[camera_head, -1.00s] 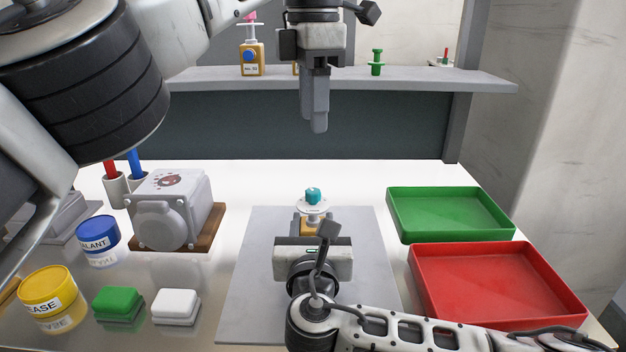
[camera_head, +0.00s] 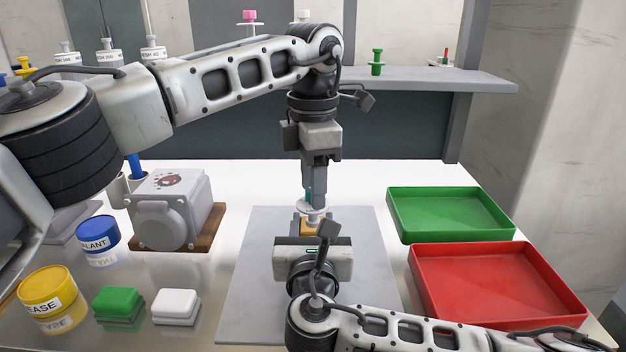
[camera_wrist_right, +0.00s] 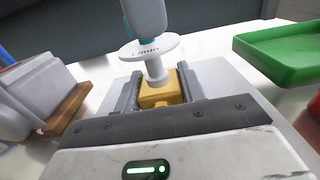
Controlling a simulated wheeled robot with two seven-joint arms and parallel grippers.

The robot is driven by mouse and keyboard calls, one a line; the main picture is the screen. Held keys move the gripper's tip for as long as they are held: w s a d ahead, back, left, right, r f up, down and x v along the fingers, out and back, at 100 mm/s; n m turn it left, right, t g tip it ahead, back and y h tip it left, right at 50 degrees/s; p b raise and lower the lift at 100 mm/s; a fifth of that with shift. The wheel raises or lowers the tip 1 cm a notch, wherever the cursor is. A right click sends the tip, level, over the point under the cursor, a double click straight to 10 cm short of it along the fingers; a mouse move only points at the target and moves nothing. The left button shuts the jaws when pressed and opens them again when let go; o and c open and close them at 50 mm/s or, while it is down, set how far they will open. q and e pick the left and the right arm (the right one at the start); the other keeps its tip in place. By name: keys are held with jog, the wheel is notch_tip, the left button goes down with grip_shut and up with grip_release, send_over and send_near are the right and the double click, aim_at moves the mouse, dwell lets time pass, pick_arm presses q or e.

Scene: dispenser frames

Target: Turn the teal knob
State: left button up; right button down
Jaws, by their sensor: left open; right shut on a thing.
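The teal knob (camera_head: 309,193) is mostly covered by my left gripper (camera_head: 316,194), whose open fingers point down around it from above. In the right wrist view, a sliver of the teal knob (camera_wrist_right: 152,42) shows below the left finger, just above a white disc (camera_wrist_right: 148,50) with small print. The disc tops a yellow dispenser body (camera_wrist_right: 158,88), which stands upright over the grey mat (camera_head: 255,290). My right gripper (camera_wrist_right: 160,92) is shut on the yellow body from the near side. Whether the left fingers touch the knob is hidden.
A green tray (camera_head: 450,225) and a red tray (camera_head: 500,290) lie to the right. A grey device (camera_head: 170,210) on a wooden base, a blue tin (camera_head: 98,235) and a yellow tin (camera_head: 48,290) stand left. A shelf (camera_head: 430,78) runs behind.

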jog(key=shift+r, duration=0.1)
pick_arm(q)
grip_shut()
jog(key=shift+r+m, duration=0.1)
jog(key=shift+m, duration=0.9)
grip_release()
notch_tip(320, 180, up, 12)
pick_arm(e)
jog(key=c, duration=0.8)
grip_release()
